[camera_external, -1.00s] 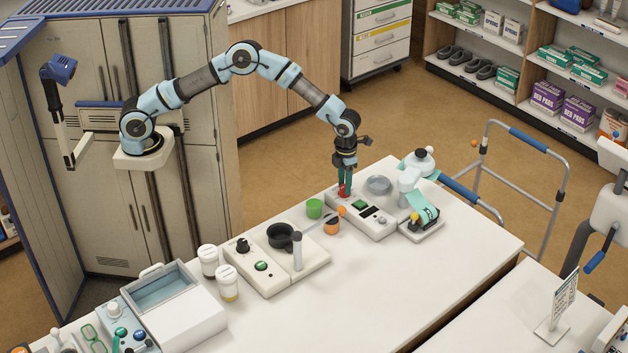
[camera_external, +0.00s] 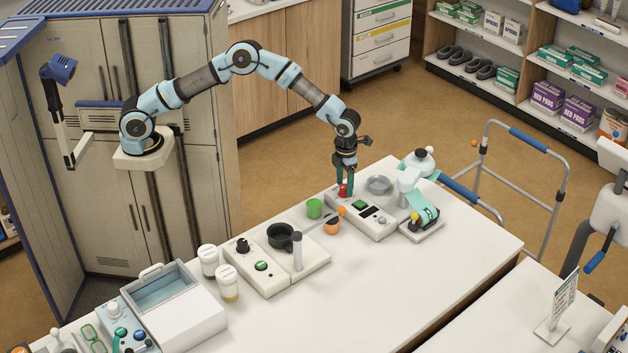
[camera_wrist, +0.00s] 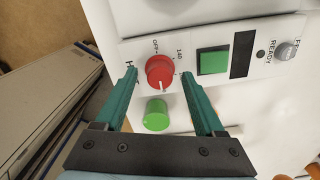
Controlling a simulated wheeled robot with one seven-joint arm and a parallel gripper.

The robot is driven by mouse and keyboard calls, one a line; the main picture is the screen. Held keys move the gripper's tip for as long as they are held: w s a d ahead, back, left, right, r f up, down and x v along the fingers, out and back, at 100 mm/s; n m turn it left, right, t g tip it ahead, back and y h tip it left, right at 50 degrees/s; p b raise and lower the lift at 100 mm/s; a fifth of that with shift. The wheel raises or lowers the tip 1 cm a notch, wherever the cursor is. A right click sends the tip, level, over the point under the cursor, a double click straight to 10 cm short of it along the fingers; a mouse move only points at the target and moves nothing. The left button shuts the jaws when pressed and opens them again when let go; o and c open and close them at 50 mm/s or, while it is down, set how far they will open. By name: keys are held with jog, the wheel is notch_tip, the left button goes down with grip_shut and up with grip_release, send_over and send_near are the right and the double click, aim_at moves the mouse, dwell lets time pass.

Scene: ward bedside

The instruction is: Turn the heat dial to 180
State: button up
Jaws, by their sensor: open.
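The heat dial (camera_wrist: 160,71) is a red round knob on a white control panel (camera_wrist: 133,50). Its white mark points toward the bottom of the wrist view. I read "OFF" and "140" printed beside it; I cannot see a 180 mark. My gripper (camera_wrist: 158,75) is open, with one teal finger on each side of the dial and small gaps visible. In the external view, my gripper (camera_external: 347,190) points down at the white device (camera_external: 378,233), around the red dial (camera_external: 342,190).
A green square (camera_wrist: 213,61), a dark display (camera_wrist: 241,54) and a grey knob (camera_wrist: 286,50) share the panel. A green cup (camera_external: 314,208) and an orange item (camera_external: 331,226) stand close by. A second device (camera_external: 268,283) is to the left.

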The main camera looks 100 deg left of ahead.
aim_at(345, 186)
notch_tip(345, 186, up, 11)
jog(key=b, duration=0.3)
dwell(0.4)
jog(key=s+d+f+n, duration=0.1)
jog(key=s+f+n, duration=0.1)
jog(key=s+n, duration=1.2)
jog(key=s+d+f+n+t, duration=0.1)
jog(key=s+n, duration=1.3)
jog(key=s, duration=0.8)
jog(key=shift+f+n+t, duration=0.3)
jog(key=shift+f+n, duration=0.1)
jog(key=shift+d, duration=0.1)
jog(key=shift+c, duration=0.2)
